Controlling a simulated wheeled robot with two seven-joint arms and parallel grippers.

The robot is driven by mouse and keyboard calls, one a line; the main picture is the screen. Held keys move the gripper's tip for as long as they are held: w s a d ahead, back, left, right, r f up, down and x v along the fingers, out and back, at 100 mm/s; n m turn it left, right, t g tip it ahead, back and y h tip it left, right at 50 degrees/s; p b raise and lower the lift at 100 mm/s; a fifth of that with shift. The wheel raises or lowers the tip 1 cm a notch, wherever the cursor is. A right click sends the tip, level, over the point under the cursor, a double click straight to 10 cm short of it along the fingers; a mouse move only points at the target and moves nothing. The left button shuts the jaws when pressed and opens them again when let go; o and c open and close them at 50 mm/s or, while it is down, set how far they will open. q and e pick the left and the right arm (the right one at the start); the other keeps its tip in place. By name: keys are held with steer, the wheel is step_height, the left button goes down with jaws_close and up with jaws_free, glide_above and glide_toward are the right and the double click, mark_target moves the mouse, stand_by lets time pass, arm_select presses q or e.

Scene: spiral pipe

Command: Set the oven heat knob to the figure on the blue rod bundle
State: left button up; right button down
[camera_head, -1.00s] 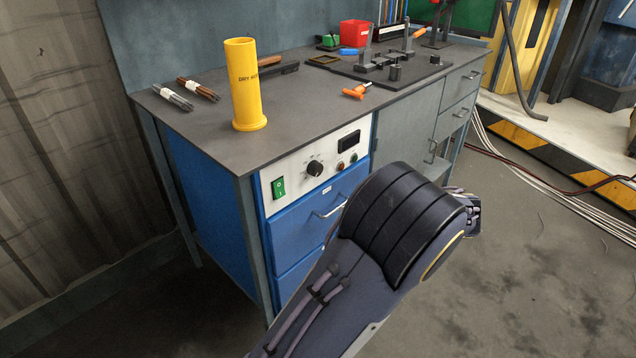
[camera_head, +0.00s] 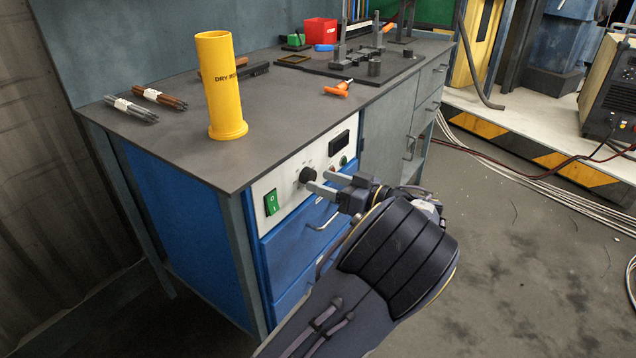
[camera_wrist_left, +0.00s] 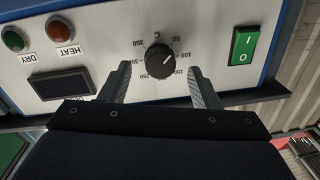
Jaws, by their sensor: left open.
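The black heat knob (camera_head: 307,174) sits on the white oven panel. It shows larger in the left wrist view (camera_wrist_left: 158,62), ringed by a scale marked 50 to 350 C. Its pale mark seems to point near 100, but I cannot read it exactly. My left gripper (camera_head: 317,181) is open in front of the panel; in the left wrist view its fingers (camera_wrist_left: 160,72) stand either side of the knob's lower part, apparently without touching. A grey rod bundle (camera_head: 132,109) and a brownish one (camera_head: 160,97) lie on the bench. Neither looks clearly blue; their labels are unreadable. My right gripper is out of view.
A green switch (camera_head: 271,202) is on the panel left of the knob; a display (camera_head: 339,143) and small lamps are to the right. A drawer handle (camera_head: 325,221) sticks out below. A yellow tube (camera_head: 222,90) stands on the bench (camera_head: 180,150).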

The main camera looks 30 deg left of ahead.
arm_select(q)
steer(key=shift+a, duration=1)
steer(key=shift+c, duration=0.5)
steer(key=c, duration=0.9)
